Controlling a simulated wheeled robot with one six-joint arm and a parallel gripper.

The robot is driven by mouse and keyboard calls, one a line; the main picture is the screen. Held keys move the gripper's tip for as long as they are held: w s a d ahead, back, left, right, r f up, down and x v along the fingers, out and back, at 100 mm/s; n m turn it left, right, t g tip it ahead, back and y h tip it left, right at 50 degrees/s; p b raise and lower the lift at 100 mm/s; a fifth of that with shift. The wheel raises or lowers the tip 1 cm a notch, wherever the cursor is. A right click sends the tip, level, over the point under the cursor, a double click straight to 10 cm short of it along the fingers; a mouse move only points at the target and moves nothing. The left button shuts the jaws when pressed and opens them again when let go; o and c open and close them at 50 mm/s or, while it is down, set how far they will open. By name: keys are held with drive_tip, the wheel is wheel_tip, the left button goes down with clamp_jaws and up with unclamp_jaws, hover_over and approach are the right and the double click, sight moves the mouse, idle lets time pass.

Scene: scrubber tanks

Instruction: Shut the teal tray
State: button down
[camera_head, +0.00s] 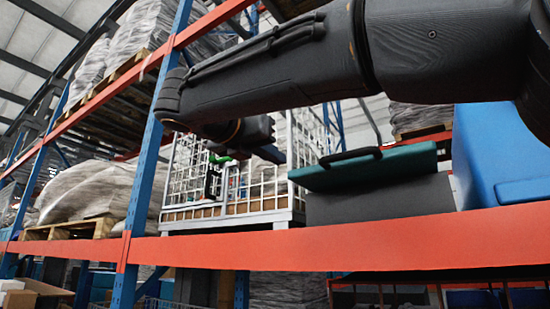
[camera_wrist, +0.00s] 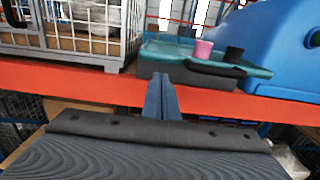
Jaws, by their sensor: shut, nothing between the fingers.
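The teal tray (camera_head: 370,171) sits at the top of a dark grey box (camera_head: 385,201) on the orange-edged shelf. In the head view its front part sticks out past the box, so it stands at least partly open. A black handle (camera_head: 350,155) runs along its front. In the wrist view the teal tray (camera_wrist: 165,50) holds a pink cup (camera_wrist: 203,51) and a black cup (camera_wrist: 234,54). My gripper (camera_wrist: 162,82) is shut and empty. In that view its fingers overlap the shelf beam just below the box; contact cannot be told.
A white wire cage (camera_head: 250,190) stands left of the box. A large blue container (camera_head: 500,155) stands close on the right. The orange shelf beam (camera_head: 340,244) crosses in front below the box. A blue upright (camera_head: 147,160) stands farther left.

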drive_tip(key=p, duration=0.3)
approach(318, 183)
drive_tip(key=shift+s+a+r, duration=0.15)
drive_tip(key=shift+s+a, duration=0.45)
drive_tip(key=shift+s+a+r, duration=0.15)
drive_tip(key=shift+s+a, duration=0.4)
drive_tip(key=shift+x, duration=0.85)
drive_tip(key=shift+f, duration=0.1)
drive_tip(key=shift+w+d, duration=0.1)
drive_tip(key=shift+w, duration=0.05)
drive_tip(key=p+x, duration=0.3)
drive_tip(key=x, duration=0.9)
drive_tip(key=shift+w+d, duration=0.15)
drive_tip(key=shift+w, duration=0.05)
